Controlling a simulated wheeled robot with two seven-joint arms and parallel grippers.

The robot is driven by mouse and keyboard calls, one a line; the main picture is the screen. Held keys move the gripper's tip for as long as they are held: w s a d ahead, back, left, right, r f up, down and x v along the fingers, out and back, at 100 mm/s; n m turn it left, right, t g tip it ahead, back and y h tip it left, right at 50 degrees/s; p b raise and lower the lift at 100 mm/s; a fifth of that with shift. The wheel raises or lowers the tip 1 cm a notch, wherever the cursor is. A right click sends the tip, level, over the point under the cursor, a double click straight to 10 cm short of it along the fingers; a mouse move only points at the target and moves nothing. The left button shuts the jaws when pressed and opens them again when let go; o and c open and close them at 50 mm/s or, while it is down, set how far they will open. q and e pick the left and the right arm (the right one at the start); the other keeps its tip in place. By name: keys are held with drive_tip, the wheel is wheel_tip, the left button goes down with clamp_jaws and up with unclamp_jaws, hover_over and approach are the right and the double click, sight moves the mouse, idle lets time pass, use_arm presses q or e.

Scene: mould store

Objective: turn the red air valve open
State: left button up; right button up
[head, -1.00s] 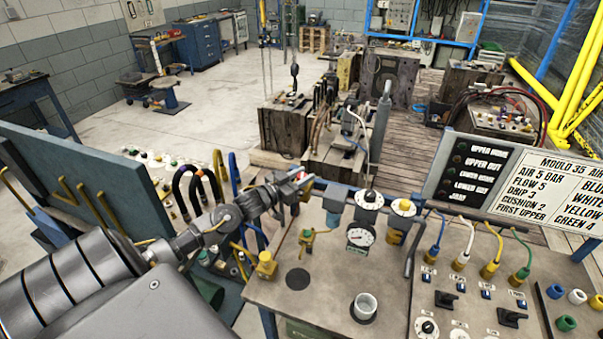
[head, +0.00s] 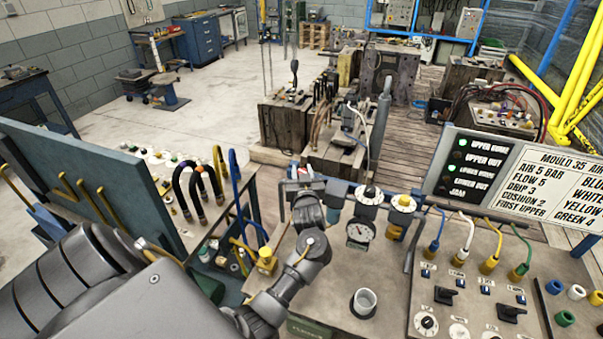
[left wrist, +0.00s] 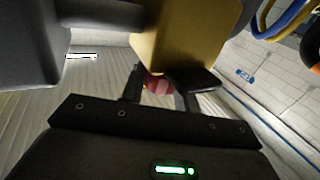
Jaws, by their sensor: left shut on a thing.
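My left gripper (head: 303,187) is at the left end of the air line at the back of the bench, shut on the red air valve. In the left wrist view the fingers (left wrist: 160,92) sit on both sides of the red handle (left wrist: 155,82), of which only a small part shows below a yellow-brown block. In the head view my gripper and wrist hide the valve, so I cannot tell its angle. The pressure gauge (head: 360,231) hangs to the right of the gripper. My right gripper is not in view.
A lamp board (head: 469,166) has two green lamps lit. Coloured hoses (head: 436,235) plug into the panel at right. A hose rack (head: 195,190) and blue-green board (head: 90,180) stand at left.

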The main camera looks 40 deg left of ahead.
use_arm(q)
drive_tip(key=n+g+y+b, duration=0.1)
drive_tip(key=n+g+y, duration=0.2)
drive_tip(key=g, duration=0.1)
drive_tip(key=shift+w, duration=0.1)
drive_tip(key=shift+n+g+b, duration=0.3)
drive_tip(key=shift+b, duration=0.05)
drive_tip(key=shift+r+g+y, duration=0.1)
drive_tip(key=shift+g+y, duration=0.2)
drive_tip(key=o, duration=0.9)
drive_tip(key=shift+a, duration=0.1)
drive_tip(key=shift+o, duration=0.2)
